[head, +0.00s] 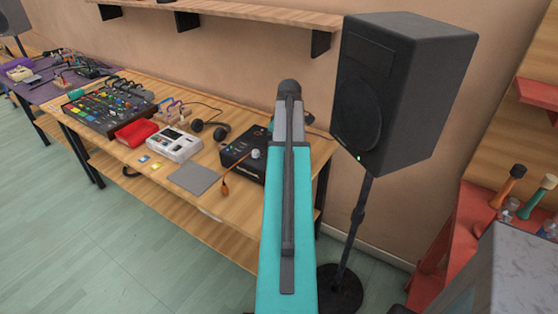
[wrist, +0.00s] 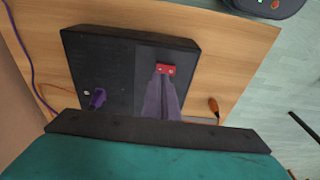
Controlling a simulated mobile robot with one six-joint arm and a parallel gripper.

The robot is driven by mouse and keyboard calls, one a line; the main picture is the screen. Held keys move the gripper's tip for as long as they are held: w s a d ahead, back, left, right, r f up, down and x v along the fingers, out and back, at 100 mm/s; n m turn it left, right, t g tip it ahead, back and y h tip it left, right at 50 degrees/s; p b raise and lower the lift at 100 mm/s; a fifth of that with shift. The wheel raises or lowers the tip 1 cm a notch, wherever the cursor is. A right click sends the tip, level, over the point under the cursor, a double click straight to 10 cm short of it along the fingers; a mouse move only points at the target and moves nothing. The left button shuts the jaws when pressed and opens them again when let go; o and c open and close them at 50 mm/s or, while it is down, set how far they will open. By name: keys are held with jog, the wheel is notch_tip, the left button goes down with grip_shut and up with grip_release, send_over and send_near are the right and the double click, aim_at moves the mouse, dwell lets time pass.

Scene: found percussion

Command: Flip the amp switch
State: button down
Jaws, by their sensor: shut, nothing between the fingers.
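The amp is a black box (head: 236,160) on the wooden table in the head view, partly hidden behind my teal arm. In the wrist view its dark top (wrist: 108,62) fills the middle. A small red switch (wrist: 166,69) with pale marks shows on it. My gripper (wrist: 163,80) is shut and empty, its purple-grey fingers pointing at the switch, with tips at or just over its edge. I cannot tell whether they touch. A purple plug (wrist: 97,98) is on the amp to the left. The head view hides my gripper behind the arm.
An orange plug (wrist: 213,105) with a cable lies beside the amp. A large black speaker (head: 400,90) stands on a pole to the right.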

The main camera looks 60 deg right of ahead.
jog(key=shift+r+p, duration=1.4)
jog(key=shift+r, duration=0.95)
jog(key=shift+f, duration=0.1)
